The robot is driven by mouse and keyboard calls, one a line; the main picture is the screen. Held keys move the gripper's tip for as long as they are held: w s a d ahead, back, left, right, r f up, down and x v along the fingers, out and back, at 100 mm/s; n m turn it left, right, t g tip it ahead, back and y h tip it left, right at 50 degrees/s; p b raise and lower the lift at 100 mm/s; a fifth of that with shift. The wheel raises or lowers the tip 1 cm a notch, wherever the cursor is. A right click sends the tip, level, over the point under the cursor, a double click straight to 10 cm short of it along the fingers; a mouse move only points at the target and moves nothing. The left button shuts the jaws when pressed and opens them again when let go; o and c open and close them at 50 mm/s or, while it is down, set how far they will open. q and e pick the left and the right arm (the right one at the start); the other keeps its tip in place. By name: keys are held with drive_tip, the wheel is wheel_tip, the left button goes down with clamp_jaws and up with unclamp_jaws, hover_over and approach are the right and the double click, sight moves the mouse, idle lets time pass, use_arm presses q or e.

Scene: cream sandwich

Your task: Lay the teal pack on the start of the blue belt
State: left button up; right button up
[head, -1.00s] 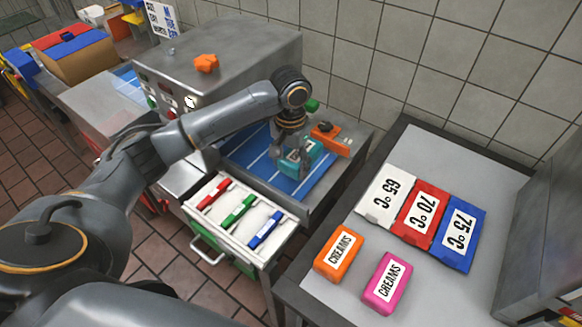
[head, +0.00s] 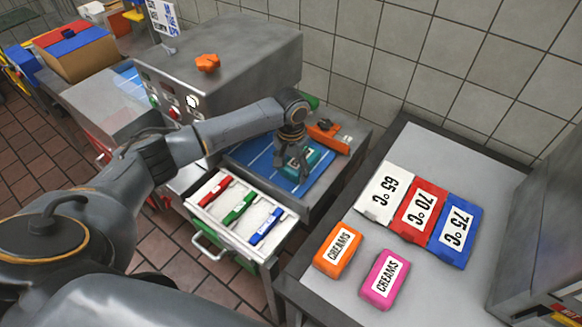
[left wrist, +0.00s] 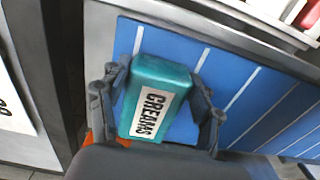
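The teal pack (head: 311,159), labelled CREAMS, is at the near right end of the blue belt (head: 252,155). In the left wrist view the teal pack (left wrist: 146,77) lies flat over the blue belt (left wrist: 272,103); I cannot tell whether its underside touches. My left gripper (head: 298,165) reaches down over it. In the left wrist view its fingers (left wrist: 160,72) stand on both sides of the pack, with their tips at its sides. In the head view the gripper partly hides the pack. My right gripper is not in view.
An orange block (head: 328,139) sits behind the belt's right end. A grey machine (head: 215,65) with an orange knob stands to the left. An open drawer (head: 211,228) juts out in front. The right table (head: 435,150) holds temperature cards, an orange pack (head: 338,250) and a pink pack (head: 385,279).

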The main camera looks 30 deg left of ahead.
use_arm(q)
drive_tip(key=o, duration=0.3)
